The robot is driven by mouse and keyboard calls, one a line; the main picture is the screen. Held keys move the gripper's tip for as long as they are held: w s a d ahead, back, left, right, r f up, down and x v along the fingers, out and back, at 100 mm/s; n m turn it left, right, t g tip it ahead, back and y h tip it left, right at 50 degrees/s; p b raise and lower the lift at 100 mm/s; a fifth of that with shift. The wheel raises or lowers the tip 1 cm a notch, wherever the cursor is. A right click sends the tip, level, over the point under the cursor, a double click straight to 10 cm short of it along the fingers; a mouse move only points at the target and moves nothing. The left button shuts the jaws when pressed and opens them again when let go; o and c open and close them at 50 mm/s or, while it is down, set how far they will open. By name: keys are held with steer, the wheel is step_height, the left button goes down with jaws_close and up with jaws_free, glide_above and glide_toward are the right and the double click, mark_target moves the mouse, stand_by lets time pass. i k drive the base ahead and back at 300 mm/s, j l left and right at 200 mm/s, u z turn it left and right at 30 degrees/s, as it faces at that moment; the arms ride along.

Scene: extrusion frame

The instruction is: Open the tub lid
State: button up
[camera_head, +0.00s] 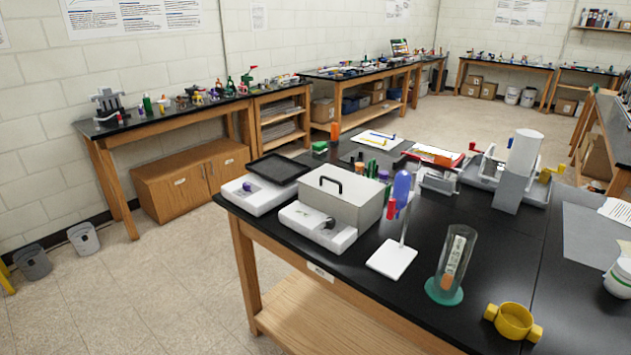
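A light grey box-shaped tub (366,208) stands on the near black bench. Its flat lid (345,188) looks shut and carries a black handle (330,185) on top. A white round container (620,279) is cut off by the right edge; its top is only partly seen. The frames do not settle which of these is the task's tub. My gripper is not in view.
A white device (318,228) sits in front of the grey tub, and a black tray (278,168) behind left. A stand with a white base (391,259), a glass cylinder (452,260) and a yellow ring (513,321) stand to the right.

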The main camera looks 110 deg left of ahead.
mark_target(355, 189)
steer(key=u, duration=3.6)
